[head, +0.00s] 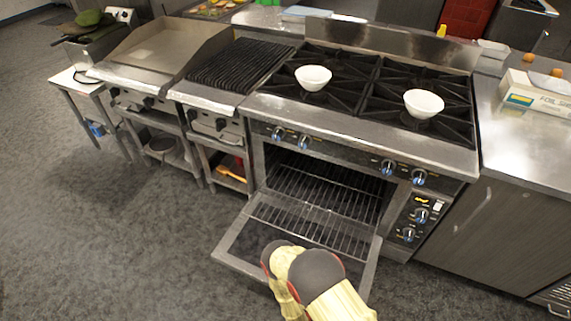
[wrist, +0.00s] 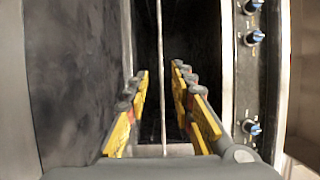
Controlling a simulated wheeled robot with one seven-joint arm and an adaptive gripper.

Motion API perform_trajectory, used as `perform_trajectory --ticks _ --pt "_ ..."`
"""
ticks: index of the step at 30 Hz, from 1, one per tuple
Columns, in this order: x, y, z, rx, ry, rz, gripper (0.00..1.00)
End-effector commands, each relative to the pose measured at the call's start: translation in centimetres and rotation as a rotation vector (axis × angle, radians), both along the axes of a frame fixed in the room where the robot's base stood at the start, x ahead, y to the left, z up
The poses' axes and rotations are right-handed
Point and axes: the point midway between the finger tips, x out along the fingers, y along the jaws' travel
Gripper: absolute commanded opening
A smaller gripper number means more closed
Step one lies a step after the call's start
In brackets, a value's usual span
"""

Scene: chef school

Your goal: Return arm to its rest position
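My arm (head: 325,285), yellow and dark grey, shows at the bottom of the head view, in front of the lowered oven door (head: 238,243). The gripper's fingers cannot be made out there. In the wrist view my gripper (wrist: 160,72) has its two yellow-and-grey fingers apart, with nothing visible held between them. The fingers point toward the dark oven opening (wrist: 181,35). A thin pale bar runs down the gap behind them. I cannot tell whether the fingers touch anything.
The oven is open, with wire racks (head: 322,190) inside. White bowls stand on the left burners (head: 313,77) and right burners (head: 423,103). Blue-marked knobs (wrist: 251,127) are close right of my gripper. A counter (head: 520,135) holds a foil box (head: 537,93). Floor at left is clear.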

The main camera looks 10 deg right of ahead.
Motion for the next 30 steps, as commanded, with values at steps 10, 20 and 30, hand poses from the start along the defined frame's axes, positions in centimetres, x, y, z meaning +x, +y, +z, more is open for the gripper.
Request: perform_trajectory --ticks 10,20,30 --pt "4.9 1.1 2.1 -0.007 0.049 -0.016 0.24" --pt "17.4 4.2 10.9 -0.074 0.255 0.007 0.24" --pt "24.4 6.2 24.1 -0.195 0.444 0.13 0.24"
